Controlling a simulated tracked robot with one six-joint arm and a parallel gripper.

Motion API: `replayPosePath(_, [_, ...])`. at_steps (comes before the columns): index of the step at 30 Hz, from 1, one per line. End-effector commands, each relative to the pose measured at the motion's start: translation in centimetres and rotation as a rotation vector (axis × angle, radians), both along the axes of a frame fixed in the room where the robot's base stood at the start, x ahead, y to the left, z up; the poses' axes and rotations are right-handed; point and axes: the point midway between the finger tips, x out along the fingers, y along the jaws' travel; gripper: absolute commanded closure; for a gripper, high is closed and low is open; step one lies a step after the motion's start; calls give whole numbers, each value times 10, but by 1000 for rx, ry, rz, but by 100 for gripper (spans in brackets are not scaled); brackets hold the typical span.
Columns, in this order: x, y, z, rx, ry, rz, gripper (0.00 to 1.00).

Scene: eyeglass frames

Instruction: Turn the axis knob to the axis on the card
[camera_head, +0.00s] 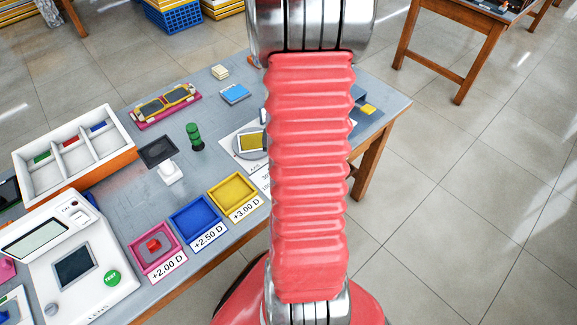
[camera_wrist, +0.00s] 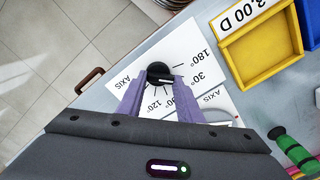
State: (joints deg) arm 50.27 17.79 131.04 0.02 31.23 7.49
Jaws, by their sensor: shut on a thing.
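In the wrist view the black round axis knob (camera_wrist: 158,71) stands on a white dial sheet (camera_wrist: 188,36) printed with AXIS and angle marks, among them 180°, 30° and 120°. A pale line on the knob points roughly to the right. My gripper (camera_wrist: 160,83) has its two purple fingers closed on the knob from both sides. A second white sheet printed AXIS (camera_wrist: 217,98) shows partly beside the right finger; its value is hidden. In the head view my arm hides the gripper and the knob.
A yellow +3.00 D tray (camera_head: 214,203) stands near the table's front edge, beside blue and pink trays. A brown handle (camera_wrist: 89,80) shows at the table edge.

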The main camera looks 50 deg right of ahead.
Motion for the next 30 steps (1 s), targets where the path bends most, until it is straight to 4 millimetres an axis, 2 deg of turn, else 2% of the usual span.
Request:
replayPosePath(3, [0, -3, 1, -6, -2, 1, 90])
replayPosePath(4, [0, -3, 2, -6, -2, 1, 65])
replayPosePath(11, [0, -2, 1, -3, -2, 1, 49])
replayPosePath(22, [0, -1, 4, -3, -2, 1, 49])
replayPosePath(30, [0, -2, 29, -4, -3, 1, 49])
